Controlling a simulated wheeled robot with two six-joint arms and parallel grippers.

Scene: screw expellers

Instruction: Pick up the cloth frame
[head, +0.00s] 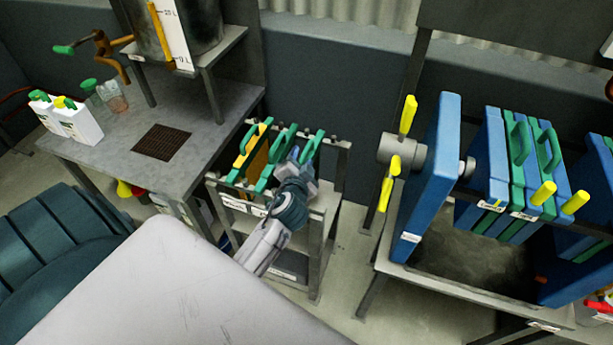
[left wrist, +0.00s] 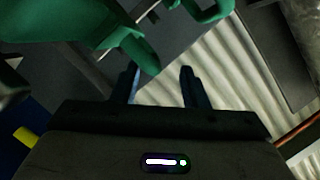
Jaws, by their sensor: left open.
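Several frames with green handles hang side by side in a grey metal rack; I cannot tell for certain which is the cloth frame. The left one has a yellow panel (head: 247,152). The right one has a green handle (head: 311,147). My left gripper (head: 299,163) is at the right end of this row, close to that handle and partly covering the frames. A green handle part (left wrist: 128,42) is just beside the left finger. My right gripper is not in view.
The grey rack (head: 327,212) stands between a metal table (head: 200,129) with white bottles (head: 77,122) and a blue filter press (head: 436,150) with green-handled plates. A pale surface (head: 165,290) fills the lower left. Corrugated wall is behind.

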